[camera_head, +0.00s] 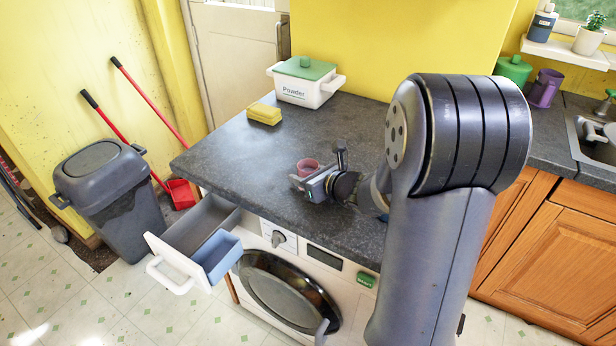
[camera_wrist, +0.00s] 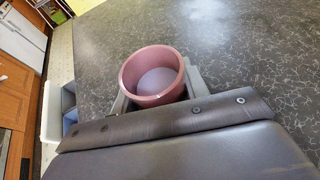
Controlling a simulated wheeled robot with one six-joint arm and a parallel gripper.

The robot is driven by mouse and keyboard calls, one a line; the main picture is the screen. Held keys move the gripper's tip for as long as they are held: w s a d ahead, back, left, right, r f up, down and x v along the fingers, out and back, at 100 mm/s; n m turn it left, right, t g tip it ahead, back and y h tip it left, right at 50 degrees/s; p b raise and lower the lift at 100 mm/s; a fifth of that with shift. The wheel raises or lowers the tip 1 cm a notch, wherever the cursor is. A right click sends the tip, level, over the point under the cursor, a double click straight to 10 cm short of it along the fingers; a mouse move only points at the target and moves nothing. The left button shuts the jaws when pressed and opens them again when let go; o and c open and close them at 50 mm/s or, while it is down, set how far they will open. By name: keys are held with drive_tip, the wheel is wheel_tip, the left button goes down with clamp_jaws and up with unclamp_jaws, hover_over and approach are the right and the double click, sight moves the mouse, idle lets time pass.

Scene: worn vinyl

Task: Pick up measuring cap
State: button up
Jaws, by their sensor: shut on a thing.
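The measuring cap (camera_head: 308,166) is a small pink round cup, open side up, at the counter near its front edge. In the wrist view the cap (camera_wrist: 153,76) shows its hollow inside with a paler bottom. My gripper (camera_head: 299,181) reaches in low from the right and is shut on the cap. In the wrist view the grey fingers (camera_wrist: 190,80) show beside the cap, partly hidden behind it and the gripper body. I cannot tell whether the cap still touches the counter.
The dark counter (camera_head: 240,150) is mostly clear around the cap. A yellow sponge (camera_head: 264,113) and a white powder box (camera_head: 303,82) with green lid stand farther back. Below, a detergent drawer (camera_head: 197,244) stands open on the washing machine (camera_head: 285,290). A grey bin (camera_head: 108,190) stands left.

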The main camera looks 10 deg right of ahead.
wheel_tip(320, 180, up, 10)
drive_tip(key=p, duration=0.2)
drive_tip(key=shift+p, duration=0.4)
idle(1.0)
